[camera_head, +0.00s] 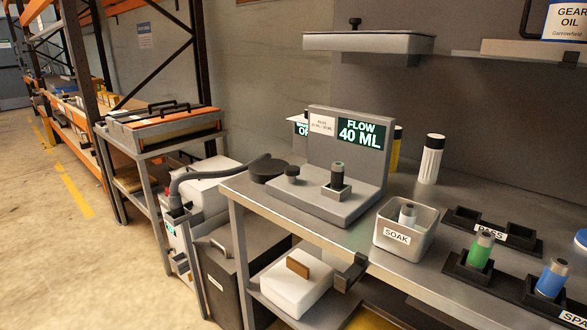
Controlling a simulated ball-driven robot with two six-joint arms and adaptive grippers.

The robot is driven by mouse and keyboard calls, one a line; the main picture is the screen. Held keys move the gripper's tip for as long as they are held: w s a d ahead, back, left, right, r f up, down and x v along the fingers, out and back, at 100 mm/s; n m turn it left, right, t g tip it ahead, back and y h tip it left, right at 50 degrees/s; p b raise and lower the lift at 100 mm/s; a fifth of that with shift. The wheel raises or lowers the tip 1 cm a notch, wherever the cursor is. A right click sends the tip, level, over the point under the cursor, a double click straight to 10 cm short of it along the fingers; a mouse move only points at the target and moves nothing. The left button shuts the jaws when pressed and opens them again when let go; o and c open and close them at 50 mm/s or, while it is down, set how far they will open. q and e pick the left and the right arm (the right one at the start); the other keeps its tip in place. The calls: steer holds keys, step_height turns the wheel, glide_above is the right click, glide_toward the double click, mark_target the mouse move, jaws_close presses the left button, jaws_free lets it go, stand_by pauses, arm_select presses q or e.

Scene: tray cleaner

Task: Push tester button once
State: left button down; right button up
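The tester (335,212) is a grey L-shaped unit on the workbench, with an upright back panel. Its green display (360,134) reads "FLOW 40 ML". A dark round knob on a short stem, which looks like the tester button (292,172), stands on the left part of its base. A grey-green cylindrical part (338,174) stands upright in a dark square holder (336,190) on the base, right of the knob. Neither of my grippers shows in this view.
Right of the tester stand a grey SOAK bin (407,240) with a part inside, dark PASS holders (466,218), a green part (480,250) and a blue part (551,279). A white bottle (430,158) stands behind. A hose (205,174) lies left. A shelf (368,42) hangs above.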

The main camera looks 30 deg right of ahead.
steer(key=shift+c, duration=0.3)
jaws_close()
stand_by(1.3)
